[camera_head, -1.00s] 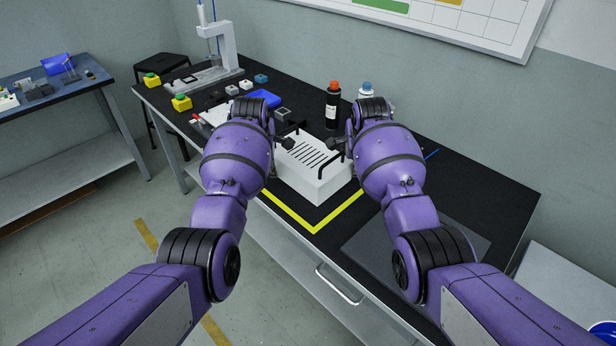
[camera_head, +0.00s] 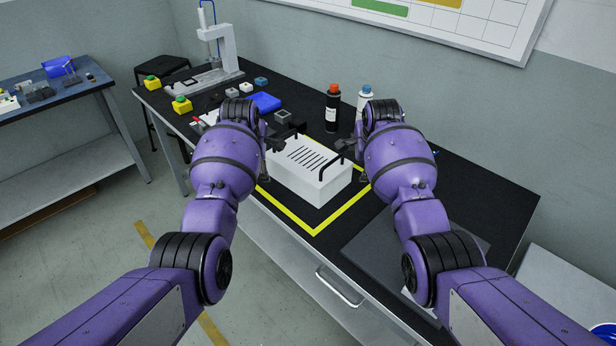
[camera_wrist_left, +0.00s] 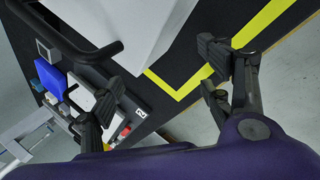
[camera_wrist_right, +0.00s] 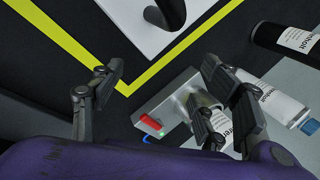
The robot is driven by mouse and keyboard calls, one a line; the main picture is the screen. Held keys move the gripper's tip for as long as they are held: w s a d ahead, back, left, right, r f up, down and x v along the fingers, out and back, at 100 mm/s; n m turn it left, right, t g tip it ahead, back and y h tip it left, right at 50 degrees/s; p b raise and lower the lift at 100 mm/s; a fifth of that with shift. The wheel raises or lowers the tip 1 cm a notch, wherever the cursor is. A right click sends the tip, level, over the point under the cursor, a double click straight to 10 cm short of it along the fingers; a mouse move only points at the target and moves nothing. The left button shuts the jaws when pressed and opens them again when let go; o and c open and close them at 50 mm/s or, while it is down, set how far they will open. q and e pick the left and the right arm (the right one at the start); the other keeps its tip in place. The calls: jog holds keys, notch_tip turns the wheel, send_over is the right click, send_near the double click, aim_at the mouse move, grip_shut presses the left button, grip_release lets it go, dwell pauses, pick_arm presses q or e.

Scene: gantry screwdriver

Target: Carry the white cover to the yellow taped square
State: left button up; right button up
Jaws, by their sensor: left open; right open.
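The white cover (camera_head: 322,187), a slotted box with a black handle at each end, sits on the black table inside the yellow taped square (camera_head: 330,224). Tape shows along its front, right and back. My left gripper (camera_head: 273,143) is open and empty beside the left handle; the left wrist view shows the cover (camera_wrist_left: 135,25) and handle (camera_wrist_left: 75,40) apart from the fingers (camera_wrist_left: 163,80). My right gripper (camera_head: 352,150) is open and empty just off the right handle (camera_head: 330,165); in the right wrist view the fingers (camera_wrist_right: 163,75) are clear of the cover (camera_wrist_right: 130,20).
A black bottle with an orange cap (camera_head: 332,108) and a white bottle with a blue cap (camera_head: 363,98) stand behind the cover. A blue bin (camera_head: 264,102), small blocks and a press stand (camera_head: 222,50) are at the back left. A grey mat (camera_head: 375,250) lies front right.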

pick_arm(q)
jog(key=v, duration=1.2)
pick_arm(e)
jog(key=v, duration=1.2)
jog(key=shift+r, duration=0.1)
